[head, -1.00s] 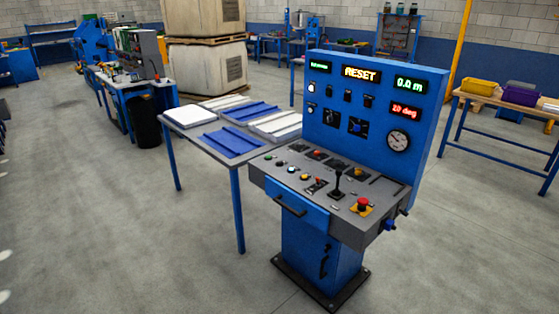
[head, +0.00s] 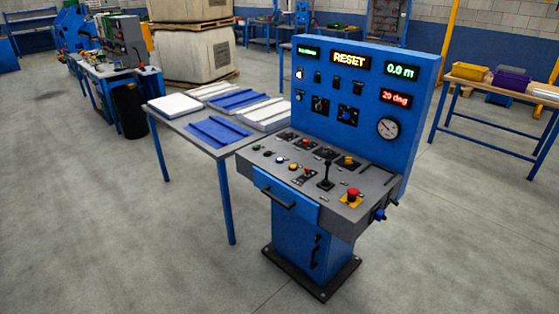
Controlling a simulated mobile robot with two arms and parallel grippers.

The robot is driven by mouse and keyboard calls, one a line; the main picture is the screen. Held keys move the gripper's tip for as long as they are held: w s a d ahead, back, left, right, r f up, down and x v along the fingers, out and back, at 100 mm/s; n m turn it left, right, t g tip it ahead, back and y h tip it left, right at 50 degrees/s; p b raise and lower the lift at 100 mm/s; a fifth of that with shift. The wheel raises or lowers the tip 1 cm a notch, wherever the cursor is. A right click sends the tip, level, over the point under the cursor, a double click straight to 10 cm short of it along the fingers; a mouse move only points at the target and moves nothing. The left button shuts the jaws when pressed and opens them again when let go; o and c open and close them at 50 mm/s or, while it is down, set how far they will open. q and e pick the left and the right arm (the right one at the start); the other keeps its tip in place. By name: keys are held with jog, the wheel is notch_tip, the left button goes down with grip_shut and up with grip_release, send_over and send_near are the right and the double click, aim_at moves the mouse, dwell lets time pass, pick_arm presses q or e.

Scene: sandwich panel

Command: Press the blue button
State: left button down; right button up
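A blue control console (head: 365,75) stands on a pedestal, with a grey sloped desk (head: 375,180) in front of its upright panel. A row of small round buttons lies along the left front of the desk. The one that looks blue, with a pale highlight, is the blue button (head: 280,160). A green button (head: 256,147) lies to its left and a yellow button (head: 292,167) to its right. The buttons are too small to tell whether any is pressed. Neither of my grippers is in view.
A red mushroom button (head: 353,194) and a black joystick (head: 327,175) stand on the desk. A table with panels (head: 212,150) stands behind left of the console. A table with bins (head: 520,103) stands at right. The floor (head: 130,240) in front is clear.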

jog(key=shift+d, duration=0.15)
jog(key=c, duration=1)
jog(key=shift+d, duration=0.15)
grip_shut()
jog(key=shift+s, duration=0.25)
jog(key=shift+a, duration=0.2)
